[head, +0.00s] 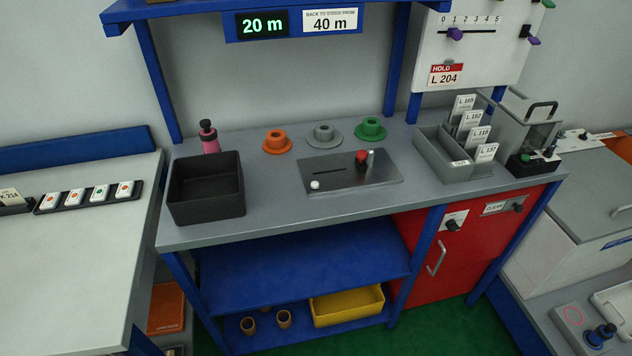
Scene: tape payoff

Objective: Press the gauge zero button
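A metal plate (348,176) lies on the grey bench top, with a dark slot in it. A small white round button (315,184) sits at its front left corner. A red knob (361,156) and a short metal post (370,158) stand at its back right. No label is readable on the plate, so I cannot tell which part is the gauge zero button. A display (262,25) above the bench reads 20 m in green. Neither of my grippers is in view.
A black bin (206,188) stands left on the bench, with a pink bottle (209,138) behind it. Orange (277,142), grey (324,135) and green (370,129) flanged pieces stand behind the plate. A grey card rack (443,154) is at right. The bench front before the plate is clear.

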